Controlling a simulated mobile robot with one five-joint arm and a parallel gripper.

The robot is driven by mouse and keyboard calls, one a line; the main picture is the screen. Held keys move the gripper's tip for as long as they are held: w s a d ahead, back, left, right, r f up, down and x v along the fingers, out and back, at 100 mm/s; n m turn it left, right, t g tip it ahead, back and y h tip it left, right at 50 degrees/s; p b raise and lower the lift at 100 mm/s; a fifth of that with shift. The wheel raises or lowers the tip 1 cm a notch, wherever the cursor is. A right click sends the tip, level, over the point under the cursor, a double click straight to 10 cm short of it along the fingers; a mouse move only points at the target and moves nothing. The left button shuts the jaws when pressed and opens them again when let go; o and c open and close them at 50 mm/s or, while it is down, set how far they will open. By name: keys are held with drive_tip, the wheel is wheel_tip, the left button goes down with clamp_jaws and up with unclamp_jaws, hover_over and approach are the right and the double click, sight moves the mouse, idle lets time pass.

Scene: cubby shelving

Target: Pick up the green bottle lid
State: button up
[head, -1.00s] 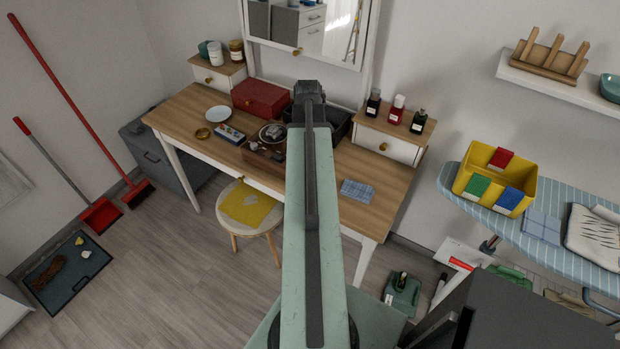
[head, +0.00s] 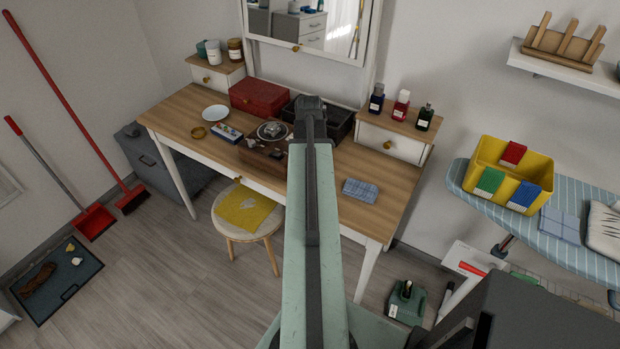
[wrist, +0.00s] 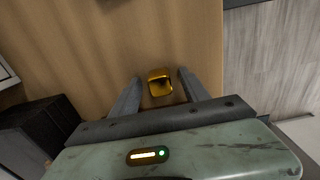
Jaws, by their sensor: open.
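A dark green bottle (head: 424,118) stands upright at the front right on the small drawer unit (head: 392,145), beside a red bottle (head: 401,104) and a navy bottle (head: 376,100). Its top looks dark; I cannot make out a green lid. My arm reaches over the wooden desk (head: 385,193), its end left of the bottles, hiding part of the desk. In the wrist view my gripper (wrist: 159,78) is open and empty over a wooden surface. A small squarish gold piece (wrist: 160,82) shows between its fingers, apparently untouched. I cannot tell whether it is the lid.
A black tray (head: 340,127) and red box (head: 258,97) sit at the desk's back. A folded blue cloth (head: 360,190) lies right of my arm. A stool (head: 246,212) stands in front. The ironing board (head: 575,240) is at the right.

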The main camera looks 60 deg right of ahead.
drive_tip(key=shift+r, duration=0.1)
clamp_jaws()
wheel_tip(320, 180, up, 10)
drive_tip(key=p, duration=1)
